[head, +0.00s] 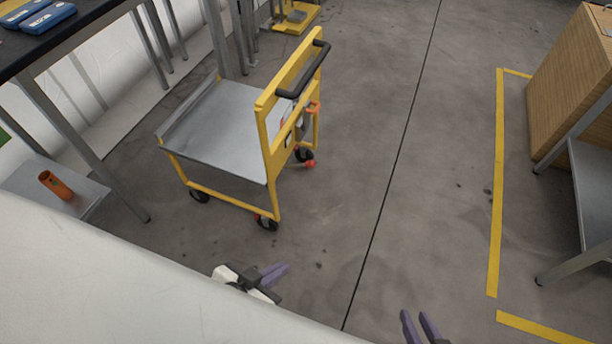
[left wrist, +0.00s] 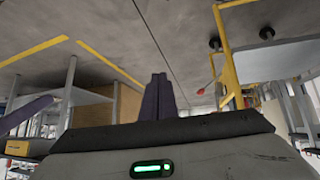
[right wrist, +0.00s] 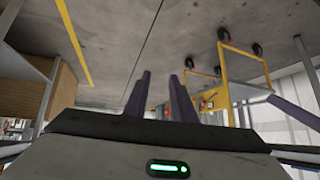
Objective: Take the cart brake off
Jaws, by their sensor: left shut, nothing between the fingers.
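The cart (head: 225,135) has a grey deck, a yellow frame and a black push handle (head: 303,72). It stands on the floor at the upper left of centre. A small red part (head: 309,164) sits by a wheel at its handle end, and an orange part (head: 313,107) is on the handle frame; I cannot tell the brake's setting. My left gripper (head: 277,271) is shut and empty, below the cart and apart from it; its fingers also show in the left wrist view (left wrist: 158,96). My right gripper (head: 420,322) is open and empty, further right.
A dark-topped table (head: 60,42) with blue cases stands at the left. An orange cylinder (head: 56,186) lies on a low shelf. A wooden cabinet (head: 572,75) and a grey rack (head: 595,185) are at the right, by yellow floor tape (head: 496,190). The floor between is clear.

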